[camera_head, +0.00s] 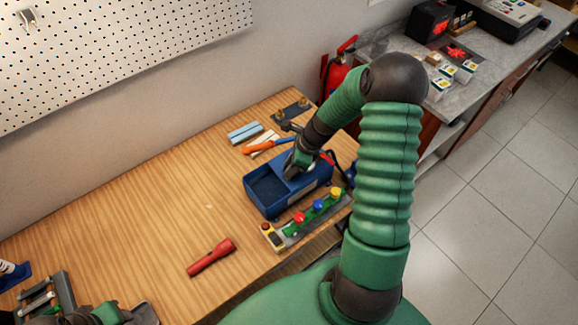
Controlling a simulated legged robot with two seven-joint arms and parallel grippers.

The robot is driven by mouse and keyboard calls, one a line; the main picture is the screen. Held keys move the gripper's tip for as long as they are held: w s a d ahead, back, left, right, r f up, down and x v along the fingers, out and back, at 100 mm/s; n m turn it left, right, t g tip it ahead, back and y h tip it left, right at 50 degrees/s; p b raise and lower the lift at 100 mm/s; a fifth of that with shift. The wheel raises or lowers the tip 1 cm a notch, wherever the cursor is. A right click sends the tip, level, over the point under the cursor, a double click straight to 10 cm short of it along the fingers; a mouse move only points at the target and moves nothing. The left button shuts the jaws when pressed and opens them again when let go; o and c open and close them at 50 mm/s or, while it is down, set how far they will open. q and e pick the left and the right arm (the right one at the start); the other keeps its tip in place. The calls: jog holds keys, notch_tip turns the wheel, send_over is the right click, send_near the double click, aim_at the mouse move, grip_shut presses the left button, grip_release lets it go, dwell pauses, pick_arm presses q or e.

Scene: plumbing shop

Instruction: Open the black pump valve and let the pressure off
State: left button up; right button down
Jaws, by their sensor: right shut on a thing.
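A blue test pump (262,205) with an open trough stands on the wooden bench, near its right end. My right gripper (292,172) reaches down over the middle of the pump. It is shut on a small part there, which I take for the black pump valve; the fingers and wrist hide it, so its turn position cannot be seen. A dark lever with a red part (328,158) shows just right of my wrist. My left gripper (82,316) is only partly in view at the bottom left edge, and its fingers are not clear.
A strip with red, blue and yellow knobs (289,236) lies in front of the pump. A red flashlight (211,257) lies on the wooden bench (150,215). Orange-handled pliers (265,145) and blue-grey bars (244,132) lie behind. A fire extinguisher (335,75) stands beyond.

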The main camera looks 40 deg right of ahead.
jog(key=shift+s+f, duration=0.1)
jog(key=n+g+y, duration=0.1)
jog(key=n, duration=0.2)
jog(key=shift+d+n+p, duration=0.15)
jog(key=shift+n+p, duration=0.15)
jog(key=shift+p, duration=0.05)
jog(key=n+g, duration=0.1)
jog(key=n, duration=0.2)
jog(key=shift+n, duration=0.3)
jog(key=n, duration=0.1)
jog(key=n+g, duration=0.1)
jog(key=n, duration=0.1)
jog(key=n+g, duration=0.1)
jog(key=shift+w+n+y, duration=0.3)
jog(key=n+g+b, duration=0.1)
jog(key=n, duration=0.1)
jog(key=shift+w+n, duration=0.1)
jog(key=shift+n, duration=0.7)
jog(key=shift+w+d+g, duration=0.1)
jog(key=shift+w+g, duration=0.05)
jog(key=shift+g, duration=0.15)
jog(key=c, duration=1.2)
grip_release()
jog(key=shift+c, duration=0.2)
jog(key=shift+o, duration=0.6)
jog(key=shift+w+d, duration=0.1)
jog(key=shift+d, duration=0.05)
